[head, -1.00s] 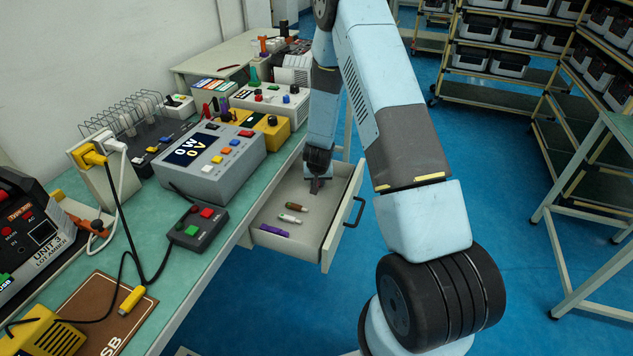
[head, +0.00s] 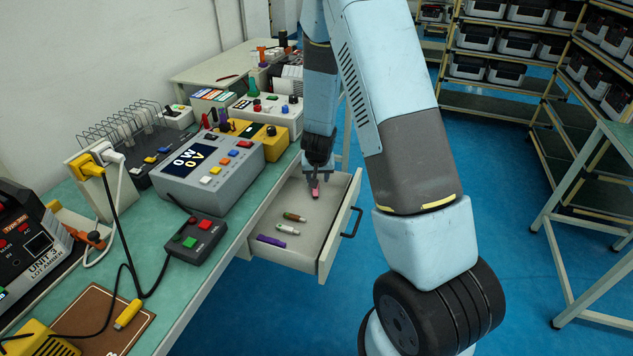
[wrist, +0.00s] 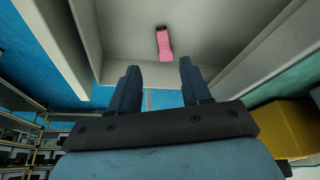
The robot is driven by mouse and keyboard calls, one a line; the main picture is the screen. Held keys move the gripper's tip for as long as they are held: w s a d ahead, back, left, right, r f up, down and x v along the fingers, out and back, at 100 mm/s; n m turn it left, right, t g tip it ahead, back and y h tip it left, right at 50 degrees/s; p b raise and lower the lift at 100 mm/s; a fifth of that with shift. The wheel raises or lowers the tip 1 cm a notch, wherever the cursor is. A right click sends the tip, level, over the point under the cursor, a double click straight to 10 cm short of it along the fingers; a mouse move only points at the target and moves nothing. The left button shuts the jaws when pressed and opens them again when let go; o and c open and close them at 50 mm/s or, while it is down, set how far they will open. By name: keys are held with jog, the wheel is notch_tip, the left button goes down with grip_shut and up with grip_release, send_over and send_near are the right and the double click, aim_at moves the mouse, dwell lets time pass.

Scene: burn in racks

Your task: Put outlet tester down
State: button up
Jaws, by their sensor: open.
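A small pink item (head: 315,192), which I take to be the outlet tester, lies in the open drawer (head: 326,240) near its back end. It also shows in the wrist view (wrist: 164,43), lying on the drawer's floor beyond my fingertips. My gripper (head: 316,180) is over it in the head view. In the wrist view my gripper (wrist: 157,72) has its two fingers spread, with nothing between them. The pink item appears apart from the fingers.
The drawer also holds a brown item (head: 294,217), a white-and-green item (head: 287,229) and a purple item (head: 271,241). Its walls stand close around my gripper. The green bench (head: 190,285) beside it carries a grey meter (head: 215,170), a button box (head: 197,239) and cables.

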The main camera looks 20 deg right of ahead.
jog(key=s+a+r+n+t+y, duration=0.1)
jog(key=s+r, duration=0.4)
jog(key=r, duration=0.7)
jog(key=s+a+r+y, duration=0.15)
jog(key=s+r, duration=0.25)
jog(key=r, duration=0.9)
jog(key=s+d+r, duration=0.1)
jog(key=s+r, duration=0.3)
jog(key=s, duration=0.4)
jog(key=s+d+r+n+h, duration=0.1)
jog(key=s+r, duration=0.4)
jog(key=s, duration=0.3)
jog(key=s+d+r, duration=0.1)
jog(key=s+r, duration=0.3)
jog(key=s, duration=0.4)
jog(key=shift+d+r+n, duration=0.2)
jog(key=shift+d+n, duration=0.05)
jog(key=shift+n, duration=0.05)
jog(key=shift+s+h, duration=0.15)
jog(key=shift+h, duration=0.1)
jog(key=shift+c, duration=0.5)
jog(key=shift+a, duration=0.1)
